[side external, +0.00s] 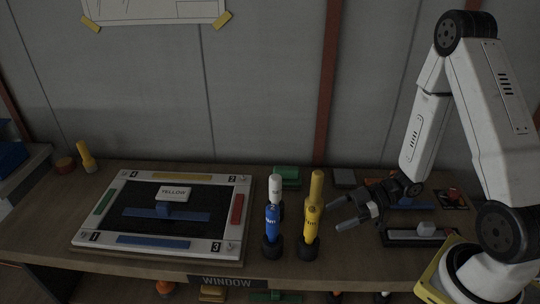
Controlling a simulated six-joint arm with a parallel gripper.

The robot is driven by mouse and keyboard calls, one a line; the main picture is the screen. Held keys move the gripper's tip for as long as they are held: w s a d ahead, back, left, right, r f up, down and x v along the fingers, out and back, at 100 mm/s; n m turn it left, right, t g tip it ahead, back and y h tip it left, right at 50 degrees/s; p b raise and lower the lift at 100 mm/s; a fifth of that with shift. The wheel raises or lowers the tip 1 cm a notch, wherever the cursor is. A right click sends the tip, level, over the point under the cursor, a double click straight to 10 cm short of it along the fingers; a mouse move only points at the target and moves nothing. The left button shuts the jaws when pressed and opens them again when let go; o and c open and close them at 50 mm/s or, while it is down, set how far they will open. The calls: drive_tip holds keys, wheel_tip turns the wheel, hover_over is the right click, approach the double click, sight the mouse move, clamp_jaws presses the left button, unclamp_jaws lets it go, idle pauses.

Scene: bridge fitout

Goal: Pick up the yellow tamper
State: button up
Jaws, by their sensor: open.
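The yellow tamper (311,219) stands upright on a black foot on the bench, right of the blue tamper (272,218). Another yellow shape (316,182) rises directly behind its top; I cannot tell whether it is a separate piece. My gripper (339,215) is open and reaches in from the right. Its fingertips point left toward the yellow tamper's upper part and appear apart from it. Nothing shows between the fingers.
A white piece (275,187) stands behind the blue tamper. A framed board (150,251) with coloured bars and a "YELLOW" block (173,193) lies left. A small yellow piece (86,157) stands far left. A dark tray (415,238) lies right. The "WINDOW" label (228,282) marks the front edge.

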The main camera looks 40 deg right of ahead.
drive_tip(key=shift+o, duration=0.5)
drive_tip(key=shift+r, duration=0.1)
